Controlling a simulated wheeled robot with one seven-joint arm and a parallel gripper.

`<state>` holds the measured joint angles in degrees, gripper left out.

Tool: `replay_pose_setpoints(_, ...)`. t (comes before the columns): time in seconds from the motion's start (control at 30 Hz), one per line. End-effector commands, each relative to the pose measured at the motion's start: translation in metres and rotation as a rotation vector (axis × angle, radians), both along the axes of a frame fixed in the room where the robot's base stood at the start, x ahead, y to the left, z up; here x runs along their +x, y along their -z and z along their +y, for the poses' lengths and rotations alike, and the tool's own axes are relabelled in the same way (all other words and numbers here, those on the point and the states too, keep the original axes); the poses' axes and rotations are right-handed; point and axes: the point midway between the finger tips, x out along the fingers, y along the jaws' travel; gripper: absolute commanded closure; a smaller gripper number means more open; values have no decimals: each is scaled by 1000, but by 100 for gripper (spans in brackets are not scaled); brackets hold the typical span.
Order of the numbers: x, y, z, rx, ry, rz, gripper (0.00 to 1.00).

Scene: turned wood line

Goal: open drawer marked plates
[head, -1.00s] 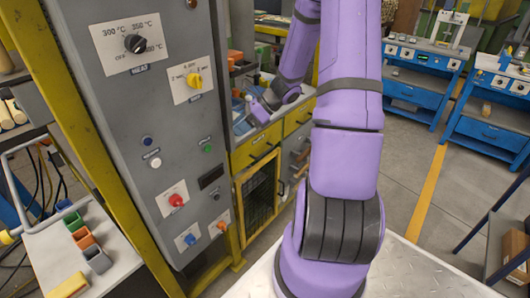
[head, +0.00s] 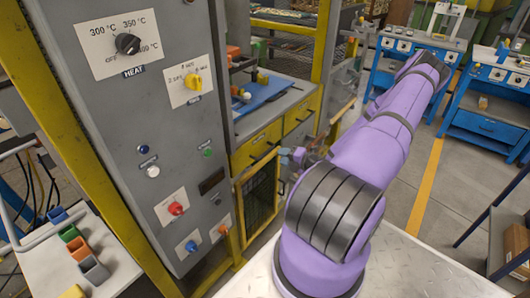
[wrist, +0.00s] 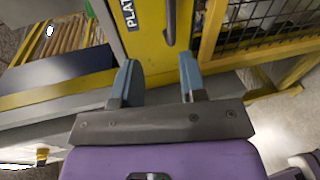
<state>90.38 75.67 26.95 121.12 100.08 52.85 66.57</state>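The drawer with a dark label reading "PLAT", its end cut off, is yellow and fills the top middle of the wrist view (wrist: 148,38). Its dark bar handle (wrist: 171,18) lies beyond the fingertips. In the head view it appears to be the yellow drawer (head: 248,152) above the mesh door, and it looks shut. My gripper (wrist: 156,68) is open and empty, its two blue-grey fingers pointing at the drawer front, apart from the handle. In the head view my gripper (head: 291,158) is in front of the drawers, partly hidden by my wrist.
A yellow-framed mesh door (head: 260,200) is under the drawer. Another yellow drawer (head: 298,114) is to its right. A blue mat (head: 266,92) lies on the bench top above. A grey control panel (head: 150,130) stands close on the left. Open floor lies to the right.

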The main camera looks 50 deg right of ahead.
Motion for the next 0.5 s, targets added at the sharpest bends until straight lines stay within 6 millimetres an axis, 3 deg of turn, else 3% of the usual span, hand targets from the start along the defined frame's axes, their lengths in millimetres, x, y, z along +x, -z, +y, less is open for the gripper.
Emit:
replay_pose_setpoints(0.1,-6,13,-5,65,64,2,61)
replay_pose_setpoints(0.27,-3,17,-6,89,84,3,61)
replay_pose_setpoints(0.5,30,24,-3,87,82,2,61)
